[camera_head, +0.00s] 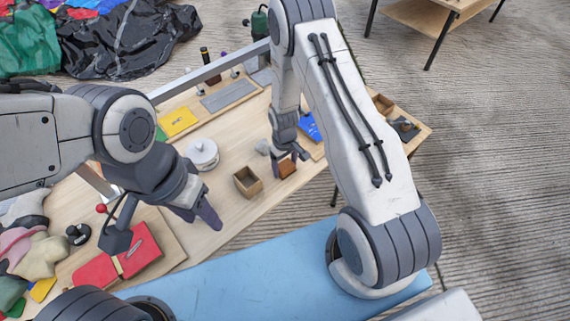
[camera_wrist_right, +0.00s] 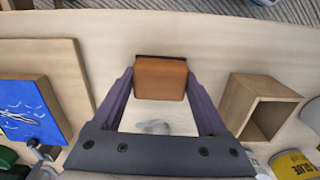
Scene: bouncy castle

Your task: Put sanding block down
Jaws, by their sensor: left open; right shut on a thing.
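The sanding block (camera_head: 287,168) is a small orange-brown block near the right-hand front edge of the wooden table (camera_head: 222,182). My right gripper (camera_head: 291,156) is shut on it from above. In the right wrist view the block (camera_wrist_right: 160,79) sits between the two purple fingertips, with light wood around it. I cannot tell whether its underside touches the table. My left gripper (camera_head: 207,212) is open and empty, above the table's front edge on the left.
An open wooden box (camera_head: 247,182) stands just beside the block. A white lidded pot (camera_head: 202,153), a grey lump (camera_head: 263,146) and a blue panel (camera_head: 310,127) are close by. A red case (camera_head: 118,262) lies at the left. Bare wood lies in front of the pot.

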